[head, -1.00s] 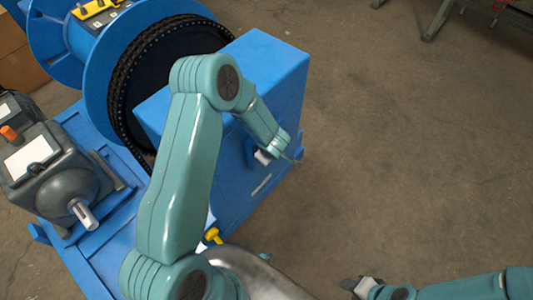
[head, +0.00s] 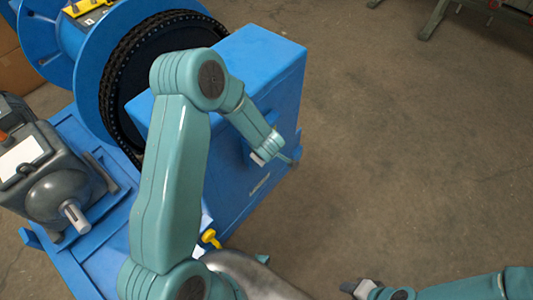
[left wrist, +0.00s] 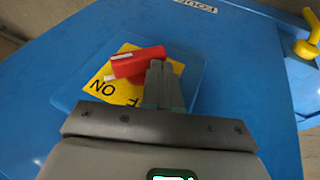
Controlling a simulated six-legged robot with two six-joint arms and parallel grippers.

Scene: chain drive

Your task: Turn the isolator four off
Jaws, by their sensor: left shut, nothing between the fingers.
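Isolator four is a red handle (left wrist: 138,62) on a yellow plate (left wrist: 118,92) with dark letters, on the blue cabinet's face. A white label reading FOUR (left wrist: 195,6), upside down, is above it in the left wrist view. The handle lies across the plate, slightly tilted. My left gripper (left wrist: 162,72) is shut and empty, its fingertips at the handle's right end. I cannot tell whether they touch it. In the head view my left arm hides the isolator. My right gripper (head: 352,287) is low in the head view, away from the cabinet; its jaws are too small to judge.
The blue cabinet (head: 262,75) stands beside a large chain wheel (head: 120,75) and a grey motor unit (head: 60,185). A yellow handle (head: 208,237) sticks out near the cabinet's lower front; it also shows in the left wrist view (left wrist: 308,42).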

